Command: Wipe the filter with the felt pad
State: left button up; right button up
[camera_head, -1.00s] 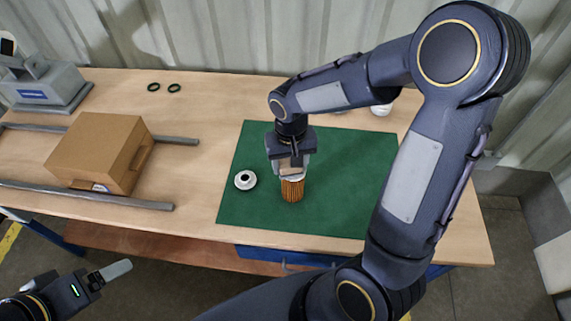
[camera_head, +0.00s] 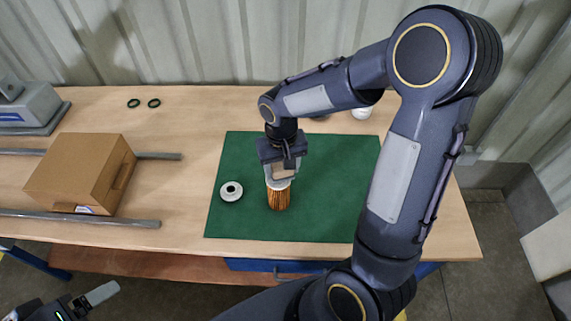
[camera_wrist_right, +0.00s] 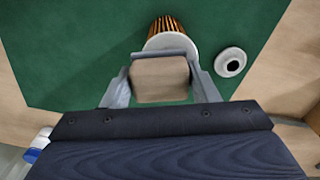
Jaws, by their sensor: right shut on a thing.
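The filter (camera_head: 278,197) stands upright on the green mat, with orange-brown pleats and a pale top cap. It also shows in the right wrist view (camera_wrist_right: 166,24), partly hidden by the pad. My right gripper (camera_head: 280,177) is just above the filter's top. It is shut on a tan felt pad (camera_wrist_right: 160,80), which spans between the two fingers. Whether the pad touches the cap I cannot tell. My left gripper (camera_head: 101,293) is at the lower left, off the table's front edge; only part of it shows, so its opening is unclear.
A white ring-shaped cap (camera_head: 231,191) lies on the green mat (camera_head: 330,215) left of the filter. A cardboard box (camera_head: 80,172) sits between grey rails at left. Two black rings (camera_head: 143,103) lie at the back. A white item (camera_head: 362,112) stands behind the mat.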

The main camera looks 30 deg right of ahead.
aim_at(270, 185)
jog(key=shift+s+a, duration=0.2)
jog(key=shift+a, duration=0.85)
jog(key=shift+s+a, duration=0.2)
jog(key=shift+a, duration=0.8)
jog(key=shift+f+b, duration=0.1)
jog(key=shift+b, duration=0.3)
